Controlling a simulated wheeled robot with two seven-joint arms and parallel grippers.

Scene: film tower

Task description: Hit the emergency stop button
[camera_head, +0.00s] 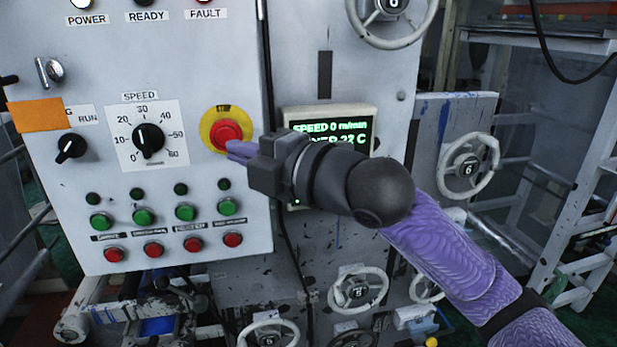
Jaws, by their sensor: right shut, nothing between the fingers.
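The emergency stop button (226,132) is a red mushroom head on a yellow round plate, at the upper right of the grey control panel (85,190). My right gripper (232,150) comes in from the right with its purple fingers shut and empty. Its fingertips overlap the lower right edge of the button in the picture. I cannot tell whether they touch it. My left gripper is not in view.
A small screen (360,125) reads speed 0 m/min, partly hidden behind my right wrist. Rows of green and red buttons (144,217) and a speed dial (148,138) share the panel. Handwheels (468,167) stick out around the machine.

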